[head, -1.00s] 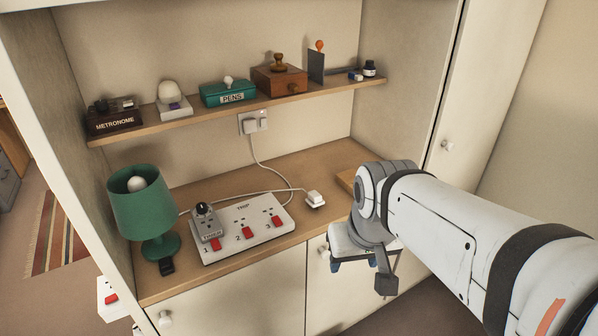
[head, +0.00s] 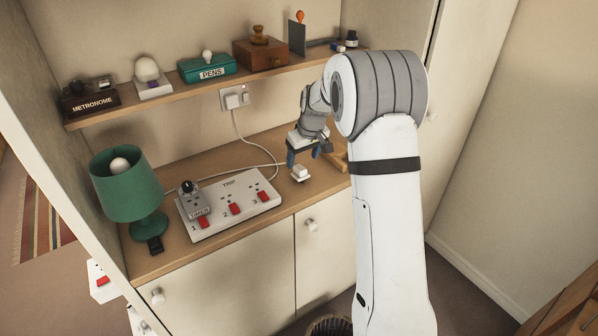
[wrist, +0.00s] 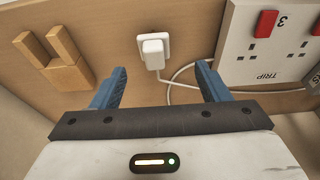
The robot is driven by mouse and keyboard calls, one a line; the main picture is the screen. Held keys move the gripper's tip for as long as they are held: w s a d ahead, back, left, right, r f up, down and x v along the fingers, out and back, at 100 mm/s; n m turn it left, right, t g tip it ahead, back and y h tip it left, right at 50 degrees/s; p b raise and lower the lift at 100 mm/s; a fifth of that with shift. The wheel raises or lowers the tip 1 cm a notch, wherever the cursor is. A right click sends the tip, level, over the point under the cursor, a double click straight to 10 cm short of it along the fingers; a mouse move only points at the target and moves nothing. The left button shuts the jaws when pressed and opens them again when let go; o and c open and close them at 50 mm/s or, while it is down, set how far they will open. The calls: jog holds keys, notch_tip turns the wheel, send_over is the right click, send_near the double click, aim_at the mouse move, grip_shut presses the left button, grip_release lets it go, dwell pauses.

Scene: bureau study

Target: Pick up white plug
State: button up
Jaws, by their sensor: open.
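The white plug (head: 300,172) lies on the wooden desk surface to the right of the power strip, with its white cable running from it. It also shows in the wrist view (wrist: 154,50), ahead of my fingers and between their lines. My gripper (head: 304,158) is just above and behind the plug in the head view, with blue fingers. In the wrist view my gripper (wrist: 160,82) is open and empty, its two fingers wide apart. The plug appears untouched.
The white power strip (head: 262,208) with red switches carries a grey timer (head: 194,204). A green lamp (head: 126,188) stands at the left. A wooden piece with two prongs (wrist: 56,62) lies beside the plug. A shelf (head: 150,96) with several items hangs above.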

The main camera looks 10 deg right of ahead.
aim_at(301, 168)
jog(key=x, duration=0.2)
jog(key=p+x, duration=0.1)
jog(key=x, duration=0.2)
jog(key=w+p+x, duration=0.1)
jog(key=x, duration=0.2)
jog(key=shift+w+d+r, duration=0.1)
jog(key=shift+d, duration=0.15)
jog(key=shift+c, duration=0.2)
jog(key=c, duration=1)
